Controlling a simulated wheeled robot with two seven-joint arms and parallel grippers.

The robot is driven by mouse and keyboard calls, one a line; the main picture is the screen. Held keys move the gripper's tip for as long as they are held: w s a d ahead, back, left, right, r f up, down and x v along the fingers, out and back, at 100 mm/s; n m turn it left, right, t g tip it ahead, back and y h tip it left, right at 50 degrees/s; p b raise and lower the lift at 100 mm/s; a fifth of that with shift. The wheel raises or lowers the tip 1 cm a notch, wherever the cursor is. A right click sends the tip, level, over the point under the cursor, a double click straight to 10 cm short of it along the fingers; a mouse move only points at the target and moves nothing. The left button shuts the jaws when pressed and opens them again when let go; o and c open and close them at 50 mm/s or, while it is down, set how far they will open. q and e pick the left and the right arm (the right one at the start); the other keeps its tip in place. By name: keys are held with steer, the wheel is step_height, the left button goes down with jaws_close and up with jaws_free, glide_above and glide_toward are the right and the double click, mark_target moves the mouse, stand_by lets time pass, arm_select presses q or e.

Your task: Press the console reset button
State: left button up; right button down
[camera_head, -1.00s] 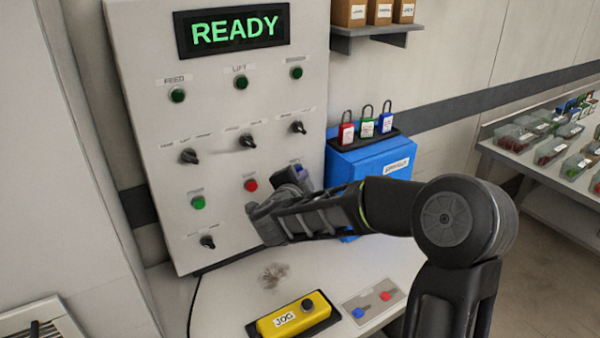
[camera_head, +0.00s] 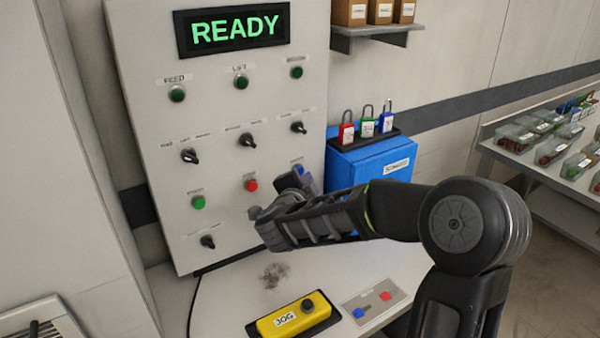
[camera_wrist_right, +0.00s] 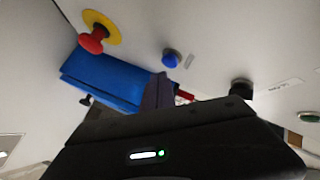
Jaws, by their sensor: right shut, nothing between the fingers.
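The console (camera_head: 225,130) is a tall light panel with buttons and knobs, and its display (camera_head: 234,29) reads READY in green. A blue button (camera_head: 299,169) sits at the panel's lower right, partly hidden behind my right gripper; its label is too small to read. The blue button shows clear in the right wrist view (camera_wrist_right: 171,58). My right gripper (camera_head: 293,182) is shut and empty in front of the panel, just below the blue button in the head view. In the wrist view a gap shows between its fingertips (camera_wrist_right: 160,88) and the button. My left gripper is out of view.
A red button (camera_head: 251,185) and a green button (camera_head: 198,202) lie to the left. A red mushroom button (camera_wrist_right: 95,40) on a yellow ring shows in the wrist view. A blue box (camera_head: 372,165) with padlocks stands right. A yellow JOG box (camera_head: 285,320) lies below on the table.

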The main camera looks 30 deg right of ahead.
steer(key=shift+s, duration=0.1)
steer(key=s, duration=0.4)
steer(key=shift+s, duration=0.4)
stand_by(0.8)
